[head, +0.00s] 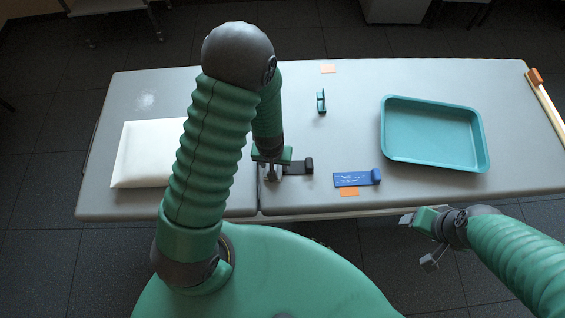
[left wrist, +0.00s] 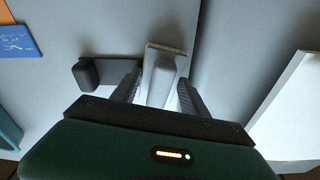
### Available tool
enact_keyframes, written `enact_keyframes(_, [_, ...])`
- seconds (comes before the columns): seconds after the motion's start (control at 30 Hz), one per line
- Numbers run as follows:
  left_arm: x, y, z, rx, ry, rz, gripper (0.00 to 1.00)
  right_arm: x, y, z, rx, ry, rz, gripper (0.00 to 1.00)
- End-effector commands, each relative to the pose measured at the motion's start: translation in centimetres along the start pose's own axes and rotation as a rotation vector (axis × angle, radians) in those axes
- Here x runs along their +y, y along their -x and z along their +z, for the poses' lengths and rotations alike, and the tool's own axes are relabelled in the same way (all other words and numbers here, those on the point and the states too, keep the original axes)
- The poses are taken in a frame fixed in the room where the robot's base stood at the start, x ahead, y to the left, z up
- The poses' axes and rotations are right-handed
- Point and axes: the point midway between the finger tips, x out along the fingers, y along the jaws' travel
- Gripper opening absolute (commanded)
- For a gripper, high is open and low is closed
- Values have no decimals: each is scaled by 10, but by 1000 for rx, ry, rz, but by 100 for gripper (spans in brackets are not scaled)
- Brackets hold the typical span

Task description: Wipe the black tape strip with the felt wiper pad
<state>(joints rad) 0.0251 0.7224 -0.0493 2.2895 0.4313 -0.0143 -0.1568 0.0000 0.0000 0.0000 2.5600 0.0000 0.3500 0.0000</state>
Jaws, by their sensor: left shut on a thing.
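My left gripper (head: 270,175) is shut on the grey wiper pad. In the left wrist view the pad (left wrist: 163,75) stands between the two dark fingers (left wrist: 160,92), with its pale base showing. In the head view the arm and gripper mostly hide it. The black tape strip (head: 294,169) lies on the table just right of this gripper, with a dark block on its right end. The strip also shows left of the pad in the left wrist view (left wrist: 118,68). I cannot tell whether the pad touches it. My right gripper (head: 416,240) is open and empty, off the table's front edge.
A blue card (head: 350,179) with a dark blue block lies right of the strip. A teal tray (head: 437,103) is at the right, a small green object (head: 321,101) at the back. A white cushion (head: 145,155) is at the left. Table space behind the strip is clear.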

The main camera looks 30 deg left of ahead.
Motion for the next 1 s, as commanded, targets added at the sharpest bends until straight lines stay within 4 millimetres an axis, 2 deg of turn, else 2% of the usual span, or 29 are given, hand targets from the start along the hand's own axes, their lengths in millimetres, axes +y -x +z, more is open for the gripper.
enact_keyframes(0.1, [-11,0,2,0,2,0,20,0,-3,1,0,0,0,68])
enact_keyframes(0.27, [-11,2,2,1,-2,1,20,0,-1,0,0,0,0,68])
enact_keyframes(0.53, [16,0,-4,0,-4,1,20,0,12,-3,0,0,0,68])
enact_keyframes(0.77, [27,-2,-6,0,-4,2,20,0,16,-4,0,0,0,68])
enact_keyframes(1.0, [52,0,-11,1,-6,3,20,0,31,-7,0,0,0,68])
